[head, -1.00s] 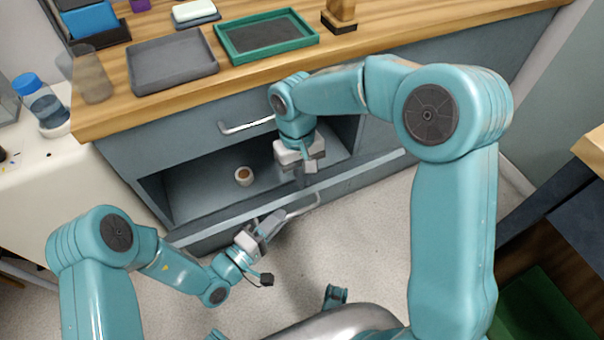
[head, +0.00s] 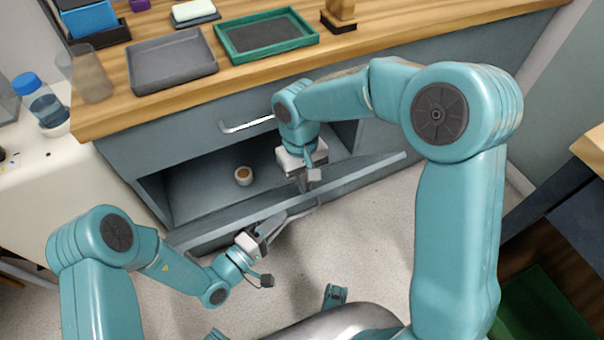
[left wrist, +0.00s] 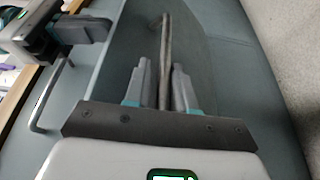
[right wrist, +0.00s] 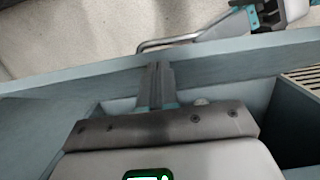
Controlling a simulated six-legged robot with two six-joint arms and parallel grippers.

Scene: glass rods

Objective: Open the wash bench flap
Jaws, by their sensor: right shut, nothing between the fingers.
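The wash bench flap (head: 352,182) is a blue-grey panel along the bottom front of the bench, tilted outward from the open compartment. Its metal bar handle (head: 313,208) is on the outer face. My left gripper (head: 272,232) is at the handle; in the left wrist view the bar (left wrist: 166,45) runs between its two parted fingers (left wrist: 160,85). I cannot tell whether they touch it. My right gripper (head: 303,186) is shut and empty, pointing down at the inner side of the flap. In the right wrist view its closed fingertips (right wrist: 158,75) are at the flap's edge (right wrist: 80,75).
A small cup with brown contents (head: 243,176) stands inside the compartment. A drawer handle (head: 247,124) is above the opening. The wooden top holds a grey tray (head: 172,88) and a green tray (head: 224,45). Pale floor (head: 370,225) is clear before the flap.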

